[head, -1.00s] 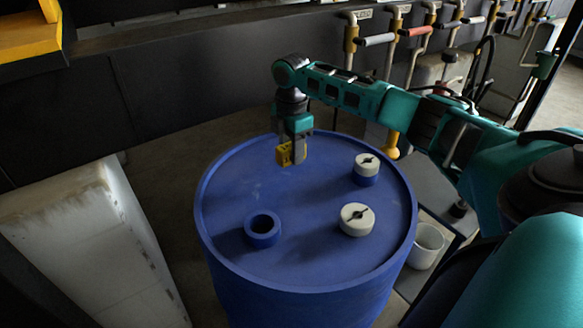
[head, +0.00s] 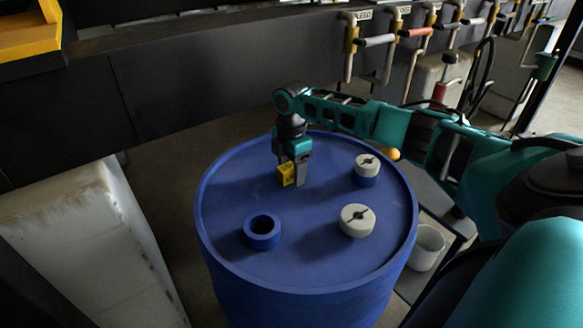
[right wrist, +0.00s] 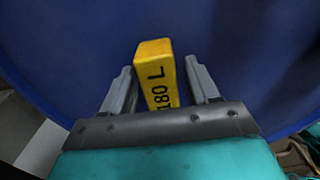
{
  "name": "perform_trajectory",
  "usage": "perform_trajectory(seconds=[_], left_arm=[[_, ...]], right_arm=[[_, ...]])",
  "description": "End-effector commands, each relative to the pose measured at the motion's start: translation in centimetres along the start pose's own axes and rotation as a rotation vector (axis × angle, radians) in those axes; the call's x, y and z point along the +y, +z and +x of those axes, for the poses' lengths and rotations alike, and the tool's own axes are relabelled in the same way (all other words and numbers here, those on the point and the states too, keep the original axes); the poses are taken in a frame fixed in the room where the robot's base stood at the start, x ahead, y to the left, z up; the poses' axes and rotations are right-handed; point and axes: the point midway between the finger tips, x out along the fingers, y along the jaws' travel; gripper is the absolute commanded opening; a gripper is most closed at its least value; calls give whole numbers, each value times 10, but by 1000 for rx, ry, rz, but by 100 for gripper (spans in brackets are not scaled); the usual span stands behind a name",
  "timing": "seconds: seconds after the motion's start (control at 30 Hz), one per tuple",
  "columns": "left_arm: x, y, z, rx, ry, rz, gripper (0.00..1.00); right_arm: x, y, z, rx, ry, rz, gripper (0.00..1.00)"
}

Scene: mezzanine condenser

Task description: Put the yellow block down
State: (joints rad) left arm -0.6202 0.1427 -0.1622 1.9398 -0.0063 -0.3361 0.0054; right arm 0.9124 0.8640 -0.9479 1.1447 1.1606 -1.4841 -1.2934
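The yellow block (head: 287,175), with black markings, is upright at the top of the blue drum (head: 300,265), toward its far side. In the right wrist view the block (right wrist: 157,75) stands between the two grey fingers of my right gripper (right wrist: 160,85), with a narrow gap showing on each side. The fingers are open around it. In the head view my right gripper (head: 293,172) points down, its fingertips close to the drum top. The block's underside is hidden. My left gripper is not in view.
A blue ring (head: 262,230) stands at the front left. The drum has a raised rim. A white cup (head: 428,247) is beside the drum on the right.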

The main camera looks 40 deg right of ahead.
Motion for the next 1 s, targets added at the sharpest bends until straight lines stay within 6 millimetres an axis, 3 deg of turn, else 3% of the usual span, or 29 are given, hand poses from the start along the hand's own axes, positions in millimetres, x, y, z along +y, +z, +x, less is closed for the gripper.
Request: perform_trajectory(seconds=[0.37, 0.47, 0.8, 1.0], left_arm=[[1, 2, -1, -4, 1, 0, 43], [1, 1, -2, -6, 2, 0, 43], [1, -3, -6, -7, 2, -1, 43], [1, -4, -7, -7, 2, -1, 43]], right_arm=[[0, 0, -6, 0, 2, 0, 66], [1, 1, -19, 0, 3, 1, 66], [1, 0, -91, 1, 4, 1, 66], [1, 0, -117, 1, 2, 1, 66]])
